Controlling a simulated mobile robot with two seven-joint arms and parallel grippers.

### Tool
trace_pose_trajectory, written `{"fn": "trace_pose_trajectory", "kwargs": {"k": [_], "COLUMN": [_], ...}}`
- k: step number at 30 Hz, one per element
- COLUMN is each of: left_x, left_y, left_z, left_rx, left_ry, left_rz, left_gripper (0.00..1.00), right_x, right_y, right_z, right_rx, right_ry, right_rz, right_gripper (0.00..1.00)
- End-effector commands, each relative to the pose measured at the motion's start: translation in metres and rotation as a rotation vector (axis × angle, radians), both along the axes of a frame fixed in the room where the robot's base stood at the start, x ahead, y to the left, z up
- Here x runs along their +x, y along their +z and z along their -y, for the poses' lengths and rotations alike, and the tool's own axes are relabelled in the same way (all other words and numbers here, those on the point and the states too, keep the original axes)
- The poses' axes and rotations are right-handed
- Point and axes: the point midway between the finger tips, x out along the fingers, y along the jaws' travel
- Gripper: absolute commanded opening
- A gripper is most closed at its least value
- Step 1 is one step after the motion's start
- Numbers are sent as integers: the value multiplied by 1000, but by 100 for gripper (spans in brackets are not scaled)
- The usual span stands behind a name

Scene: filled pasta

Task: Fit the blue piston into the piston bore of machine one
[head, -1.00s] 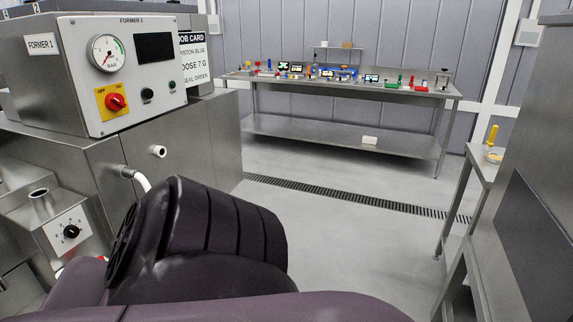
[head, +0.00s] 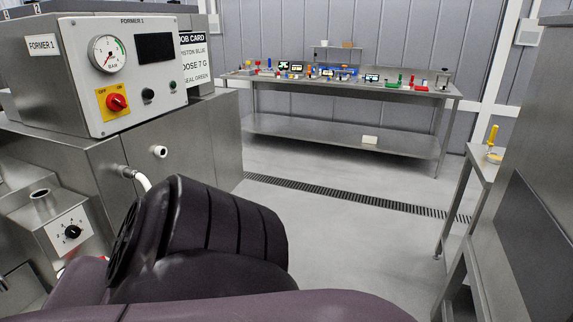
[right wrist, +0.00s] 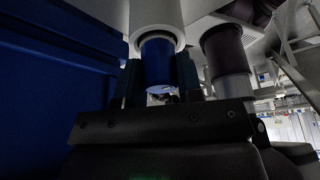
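In the right wrist view, my right gripper (right wrist: 159,88) has its two dark fingers on either side of the blue piston (right wrist: 158,62) and appears shut on it. The piston's far end sits inside the round opening of a white cylinder (right wrist: 155,14), with a pale rim around it; how deep it goes I cannot tell. In the head view, machine one, labelled FORMER 1 (head: 70,60), stands at the left with a gauge, a dark screen and a red knob. Neither gripper shows in the head view, and my left gripper is not in view.
A job card (head: 194,60) reads piston blue, dose 7 g, seal green. A steel workbench (head: 345,90) with several small coloured items stands at the back. A small side table (head: 484,160) is at the right. The floor (head: 330,240) between is clear. A dark blue surface (right wrist: 50,70) fills the wrist view's left.

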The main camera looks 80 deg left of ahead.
Motion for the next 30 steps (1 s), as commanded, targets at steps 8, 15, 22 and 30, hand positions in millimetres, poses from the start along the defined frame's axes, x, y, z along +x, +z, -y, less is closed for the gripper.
{"fn": "trace_pose_trajectory", "kwargs": {"k": [8,15,22,30], "left_x": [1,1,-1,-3], "left_y": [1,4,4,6], "left_z": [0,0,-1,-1], "left_rx": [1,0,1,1], "left_ry": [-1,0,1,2], "left_rz": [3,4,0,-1], "left_gripper": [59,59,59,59], "right_x": [0,0,0,0], "right_y": [1,3,5,7], "right_z": [0,0,0,0], "right_rx": [0,0,1,1], "right_ry": [0,0,1,1], "right_rz": [1,1,1,1], "right_gripper": [9,9,9,9]}}
